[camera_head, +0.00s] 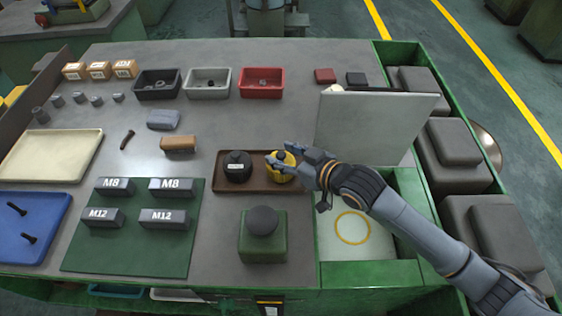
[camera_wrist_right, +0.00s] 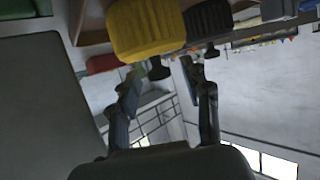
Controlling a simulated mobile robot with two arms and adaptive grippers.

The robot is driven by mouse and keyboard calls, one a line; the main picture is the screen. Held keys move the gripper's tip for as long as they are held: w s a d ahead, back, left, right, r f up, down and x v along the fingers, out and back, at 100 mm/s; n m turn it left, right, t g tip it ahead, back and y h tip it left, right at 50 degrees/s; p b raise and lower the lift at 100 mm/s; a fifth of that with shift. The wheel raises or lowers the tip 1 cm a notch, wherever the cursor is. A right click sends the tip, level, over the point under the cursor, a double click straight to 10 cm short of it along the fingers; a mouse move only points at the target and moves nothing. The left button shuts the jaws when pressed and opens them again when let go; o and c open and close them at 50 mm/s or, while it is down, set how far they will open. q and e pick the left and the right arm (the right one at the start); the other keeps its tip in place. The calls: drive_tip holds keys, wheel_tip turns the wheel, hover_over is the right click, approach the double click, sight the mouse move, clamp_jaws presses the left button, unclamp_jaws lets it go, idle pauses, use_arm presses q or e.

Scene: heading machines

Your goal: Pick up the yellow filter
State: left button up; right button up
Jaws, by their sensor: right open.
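The yellow filter (camera_head: 284,174) stands on the right side of a brown tray (camera_head: 259,186), beside a black filter (camera_head: 237,168). My right gripper (camera_head: 275,163) is at the yellow filter's top, its fingers partly covering it. In the right wrist view the yellow filter (camera_wrist_right: 146,28) is upside down beyond the fingers, with the black filter (camera_wrist_right: 207,20) beside it. My right gripper (camera_wrist_right: 162,72) is open there, with a dark knob between its fingertips. I cannot tell whether a finger touches it. My left gripper is not in view.
An upright grey panel (camera_head: 375,128) stands close to the right of my gripper. A green block with a dark dome (camera_head: 262,236) is in front of the tray. Grey, black and red bins (camera_head: 261,83) stand behind. Bench surface left of the tray is partly clear.

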drive_tip(key=shift+w+a+f, duration=0.3)
drive_tip(key=shift+w+a, duration=0.1)
drive_tip(key=shift+a, duration=0.1)
drive_tip(key=shift+d, duration=0.1)
drive_tip(key=c, duration=1)
clamp_jaws()
drive_tip(key=shift+r, duration=0.15)
